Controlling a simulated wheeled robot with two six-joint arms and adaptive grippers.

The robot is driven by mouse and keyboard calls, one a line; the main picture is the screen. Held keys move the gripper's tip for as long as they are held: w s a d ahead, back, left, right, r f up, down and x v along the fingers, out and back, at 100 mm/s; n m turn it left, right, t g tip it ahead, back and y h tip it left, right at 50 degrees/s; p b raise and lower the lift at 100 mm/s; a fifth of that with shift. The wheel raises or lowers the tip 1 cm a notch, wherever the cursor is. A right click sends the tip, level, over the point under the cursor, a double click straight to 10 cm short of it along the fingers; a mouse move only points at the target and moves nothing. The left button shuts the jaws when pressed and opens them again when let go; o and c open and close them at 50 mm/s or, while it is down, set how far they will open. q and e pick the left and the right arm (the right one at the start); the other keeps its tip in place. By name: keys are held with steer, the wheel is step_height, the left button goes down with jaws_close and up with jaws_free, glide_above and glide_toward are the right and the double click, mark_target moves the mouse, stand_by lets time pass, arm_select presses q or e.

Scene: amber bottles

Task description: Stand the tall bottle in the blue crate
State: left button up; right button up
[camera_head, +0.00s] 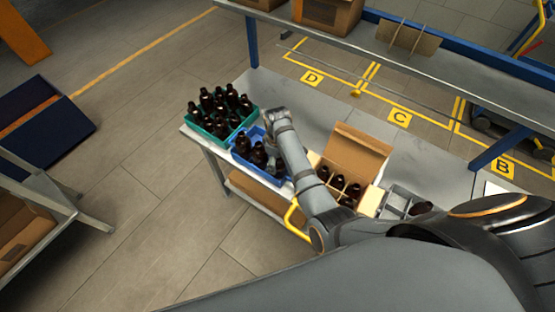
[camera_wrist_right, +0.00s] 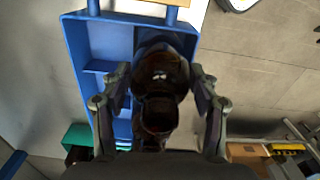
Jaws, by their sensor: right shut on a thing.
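The blue crate (camera_head: 238,160) stands on the bench with several dark amber bottles (camera_head: 257,156) at its left part. My right arm reaches over it from the right. My right gripper (camera_wrist_right: 157,88) is shut on a dark amber bottle (camera_wrist_right: 160,72), one finger on each side. The wrist view looks down on this bottle, over the right-hand part of the blue crate (camera_wrist_right: 76,42); its base is hidden, so I cannot tell whether it touches the crate floor. My left gripper is not in view.
A green crate (camera_head: 210,134) full of bottles stands left of the blue crate. To the right are an open cardboard box (camera_head: 358,153) with several bottles and a grey tray (camera_head: 393,206) with a dark bottle. A raised shelf (camera_head: 455,62) runs behind.

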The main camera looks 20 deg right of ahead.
steer(key=shift+f, duration=0.25)
steer(key=o, duration=1.4)
step_height(320, 180, up, 8)
steer(key=shift+f, duration=0.2)
